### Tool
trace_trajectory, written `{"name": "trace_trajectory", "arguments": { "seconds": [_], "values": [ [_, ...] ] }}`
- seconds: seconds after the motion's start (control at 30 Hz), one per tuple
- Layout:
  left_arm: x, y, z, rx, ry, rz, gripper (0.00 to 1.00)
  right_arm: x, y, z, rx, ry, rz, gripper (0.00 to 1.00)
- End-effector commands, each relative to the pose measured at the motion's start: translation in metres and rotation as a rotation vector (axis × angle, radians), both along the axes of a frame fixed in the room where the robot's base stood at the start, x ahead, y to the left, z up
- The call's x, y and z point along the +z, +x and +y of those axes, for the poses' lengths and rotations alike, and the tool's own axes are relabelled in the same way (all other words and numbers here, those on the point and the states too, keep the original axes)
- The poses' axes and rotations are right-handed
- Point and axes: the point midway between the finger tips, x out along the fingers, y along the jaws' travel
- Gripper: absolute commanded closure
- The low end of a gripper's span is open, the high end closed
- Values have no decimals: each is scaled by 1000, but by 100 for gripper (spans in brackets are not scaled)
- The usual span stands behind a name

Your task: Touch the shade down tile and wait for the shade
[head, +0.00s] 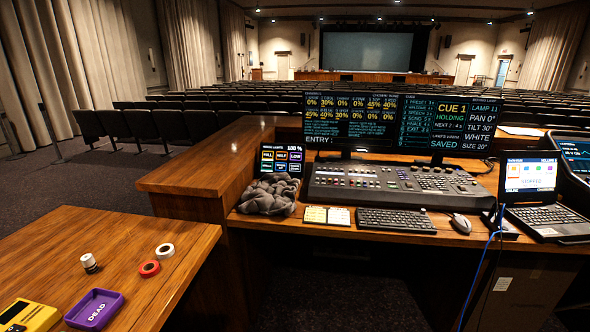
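A small dark touch panel (280,158) stands upright at the left end of the mixing desk. Its top line seems to read house lights 100 %, above a row of full, half and low tiles. Smaller tiles sit below that row, too small to read. A heap of grey cloth (268,195) lies in front of the panel and covers its lower part. I cannot make out a tile marked shade down. Neither of my grippers is in view.
The mixing console (390,185), keyboard (395,220), mouse (460,223) and laptop (535,205) fill the desk (340,234). Twin monitors (405,122) stand behind. A nearer wooden table (105,245) holds tape rolls (149,268), a purple tray (94,309) and a yellow device (28,316).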

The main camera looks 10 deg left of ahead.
Motion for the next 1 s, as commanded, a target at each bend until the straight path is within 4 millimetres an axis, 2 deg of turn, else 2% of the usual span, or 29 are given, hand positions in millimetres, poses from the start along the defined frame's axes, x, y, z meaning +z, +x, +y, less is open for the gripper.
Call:
{"name": "trace_trajectory", "arguments": {
  "seconds": [0.47,0.5,0.57,0.6,0.63,1.0],
  "values": [
    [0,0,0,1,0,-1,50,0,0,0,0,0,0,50],
    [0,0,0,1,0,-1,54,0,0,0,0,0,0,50],
    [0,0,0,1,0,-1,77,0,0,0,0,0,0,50],
    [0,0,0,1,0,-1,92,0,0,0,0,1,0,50],
    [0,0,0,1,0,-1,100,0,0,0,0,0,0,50],
    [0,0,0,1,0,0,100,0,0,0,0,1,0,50]
  ]
}}
